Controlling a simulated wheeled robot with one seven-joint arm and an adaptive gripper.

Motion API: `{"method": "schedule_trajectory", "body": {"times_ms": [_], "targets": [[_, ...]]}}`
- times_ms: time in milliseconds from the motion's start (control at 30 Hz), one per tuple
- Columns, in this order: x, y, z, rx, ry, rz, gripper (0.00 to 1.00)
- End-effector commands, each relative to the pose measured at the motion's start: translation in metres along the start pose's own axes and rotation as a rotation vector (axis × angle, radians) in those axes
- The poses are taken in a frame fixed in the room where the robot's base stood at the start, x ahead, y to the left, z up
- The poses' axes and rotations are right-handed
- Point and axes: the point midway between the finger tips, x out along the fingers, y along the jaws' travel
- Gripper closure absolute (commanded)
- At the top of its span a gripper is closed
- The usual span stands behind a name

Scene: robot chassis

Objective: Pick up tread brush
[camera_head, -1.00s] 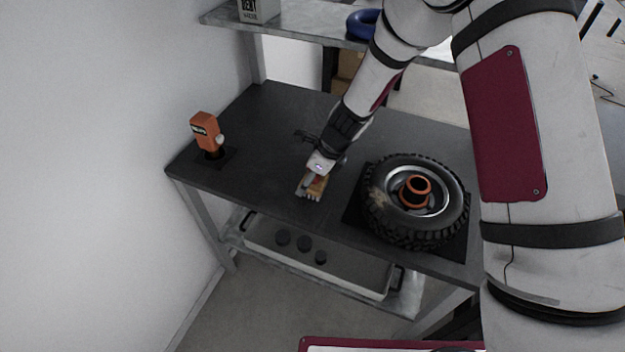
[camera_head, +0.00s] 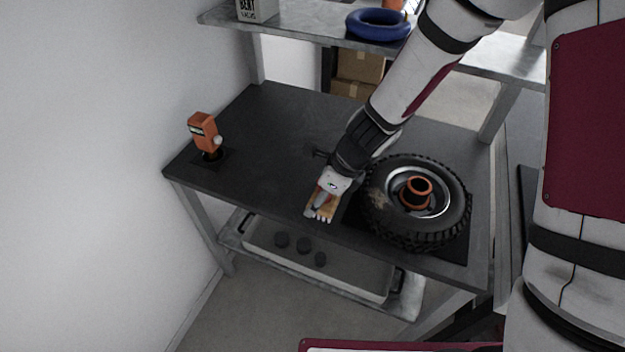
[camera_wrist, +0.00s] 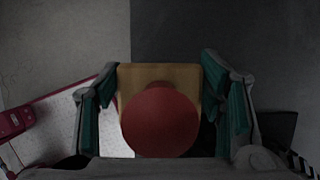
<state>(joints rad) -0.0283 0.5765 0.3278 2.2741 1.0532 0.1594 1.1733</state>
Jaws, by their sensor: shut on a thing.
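The tread brush has a tan wooden block with pale bristles (camera_head: 320,206) and a round red knob (camera_wrist: 160,122). My gripper (camera_head: 326,200) is shut on it near the table's front edge, just left of the tire. In the wrist view the teal-padded fingers (camera_wrist: 160,88) stand on both sides of the wooden block, with the red knob between them. There the brush overlaps both the dark tabletop and the floor beyond its edge. Its exact height above the table is hard to tell.
The dark table (camera_head: 265,150) bears a tire (camera_head: 375,215) on a black mat, close right of my gripper. An orange tool (camera_head: 204,132) stands at the left. A shelf with a blue ring (camera_head: 378,24) is behind. A tray (camera_head: 340,277) sits below. The table's left middle is clear.

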Motion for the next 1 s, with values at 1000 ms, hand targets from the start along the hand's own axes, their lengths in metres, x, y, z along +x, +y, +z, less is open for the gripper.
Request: {"method": "schedule_trajectory", "body": {"times_ms": [1000], "targets": [[-0.023,0.054,-0.039,-0.001,0.000,-0.001,0.43]]}}
